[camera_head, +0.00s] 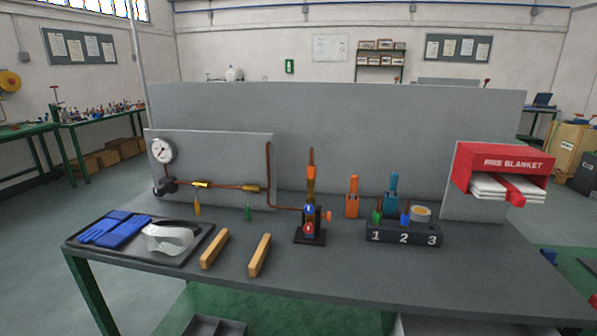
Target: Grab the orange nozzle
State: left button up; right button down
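An orange upright piece (352,197) with a narrower top, probably the orange nozzle, stands on the grey workbench (400,275), right of centre. A blue piece of similar shape (391,190) stands to its right. Another orange part (311,173) sits high on the brass upright of a small stand (310,238), left of the orange piece. A small orange knob (329,216) is at that stand's side. The foot of the orange piece is close to a black block numbered 1, 2, 3 (375,239). Neither of my grippers is in view.
A black tray (165,258) with blue gloves and clear goggles is at the left. Two wooden bars (260,255) lie on the bench front. A gauge and copper pipe (230,187) run along the back panel. A red fire blanket box (500,172) is at the right. The right front is clear.

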aim_at(311, 169)
jog(key=i+j+z, duration=0.9)
jog(key=k, duration=0.1)
